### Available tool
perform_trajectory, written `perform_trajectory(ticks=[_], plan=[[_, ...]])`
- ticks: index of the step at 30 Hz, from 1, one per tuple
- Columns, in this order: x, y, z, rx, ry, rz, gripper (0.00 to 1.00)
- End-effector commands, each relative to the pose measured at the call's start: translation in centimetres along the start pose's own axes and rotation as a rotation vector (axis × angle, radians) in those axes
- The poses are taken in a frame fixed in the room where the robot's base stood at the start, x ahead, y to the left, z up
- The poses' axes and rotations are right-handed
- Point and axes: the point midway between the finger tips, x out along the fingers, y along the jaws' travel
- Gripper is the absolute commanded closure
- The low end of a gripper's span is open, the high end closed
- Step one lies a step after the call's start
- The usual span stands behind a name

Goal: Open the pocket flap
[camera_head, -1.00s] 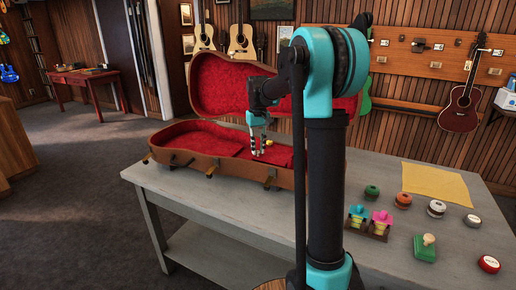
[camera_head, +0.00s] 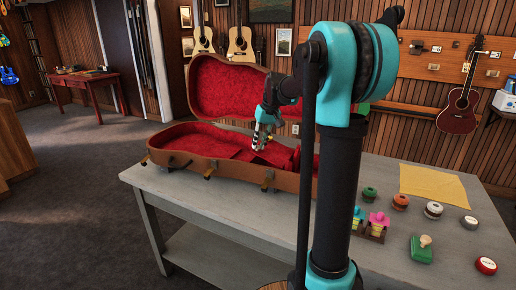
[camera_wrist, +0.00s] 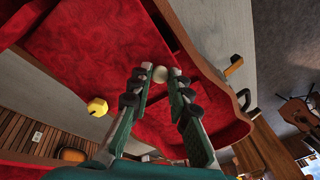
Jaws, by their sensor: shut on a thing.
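An open brown instrument case (camera_head: 228,174) with red plush lining stands on the grey table, its lid (camera_head: 225,90) upright at the back. The red pocket flap (camera_head: 281,154) appears tilted up inside the right part of the case. My gripper (camera_head: 257,146) is at the flap's left side. In the wrist view, a small cream knob (camera_wrist: 160,73) sits between the fingertips of my gripper (camera_wrist: 160,83), which is shut on it. Red plush (camera_wrist: 100,50) lies around and beyond the knob. The inside of the pocket is hard to make out.
A yellow faceted thing (camera_wrist: 97,106) is close by in the wrist view. On the grey table (camera_head: 215,220), to the right, are a yellow cloth (camera_head: 432,183), several round tins, a green stamp-like block (camera_head: 422,248) and small colourful figures (camera_head: 376,222). The table's front left is clear.

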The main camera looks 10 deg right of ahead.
Motion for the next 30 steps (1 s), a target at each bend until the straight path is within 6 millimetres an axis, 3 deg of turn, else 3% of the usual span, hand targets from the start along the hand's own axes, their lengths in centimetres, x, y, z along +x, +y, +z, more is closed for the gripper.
perform_trajectory(ticks=[15,30], plan=[[-5.6,2.9,2.6,0.006,0.353,-0.344,1.00],[-8.6,6.8,6.5,0.003,0.681,-0.671,1.00]])
